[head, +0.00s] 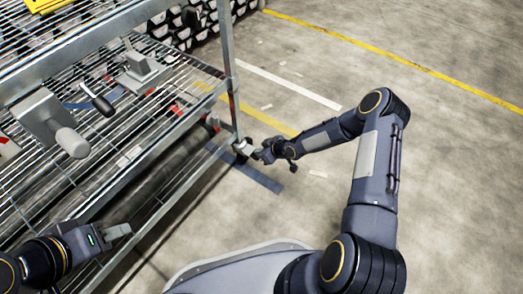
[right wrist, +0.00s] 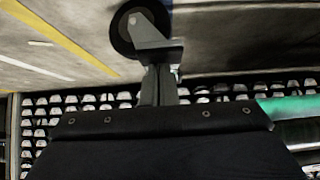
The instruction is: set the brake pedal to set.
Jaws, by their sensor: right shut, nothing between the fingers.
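The wire-shelf cart's corner caster (head: 241,158) is below the near right post in the head view. In the right wrist view the caster (right wrist: 124,38) shows a dark wheel and a grey bracket. I cannot clearly tell the brake pedal or its setting from the bracket. My right gripper (head: 257,154) is shut and empty, low beside the caster. Its fingers (right wrist: 158,72) reach up to the bracket in the wrist view; I cannot tell whether they touch it. My left gripper (head: 127,230) is near the cart's front edge at bottom left, away from the caster; its jaw gap is unclear.
The wire-shelf cart (head: 228,62) fills the left side, with grey devices having handles (head: 72,142) on its shelf. Stacked core liners (head: 180,25) stand behind. A blue floor strip (head: 262,180) lies by the caster. The concrete floor to the right is clear.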

